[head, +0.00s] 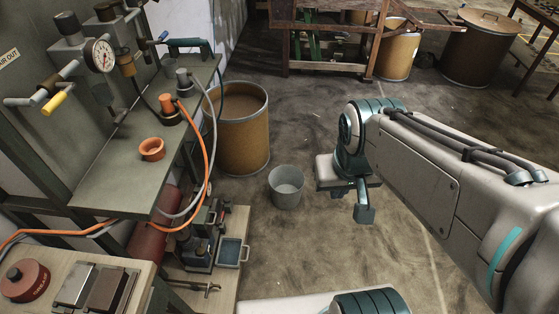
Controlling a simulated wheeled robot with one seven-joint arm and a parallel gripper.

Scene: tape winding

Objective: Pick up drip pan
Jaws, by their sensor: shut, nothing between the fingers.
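A small shallow rectangular pan with a blue-grey inside (232,252) looks like the drip pan. It sits on the low wooden shelf (232,220) at the lower middle left, beside a dark metal device (200,248). It looks empty. My gripper (364,213) is at the end of my arm, right of the picture's middle, pointing down over the concrete floor. It is shut and holds nothing. It is well to the right of the pan and apart from it, with the grey bucket partly between them.
A grey bucket (286,187) and a large brown drum (240,130) stand on the floor. The green bench (120,170) with an orange cup (152,149), hoses and a gauge (102,53) overhangs the left side. Open floor (300,250) lies right of the shelf.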

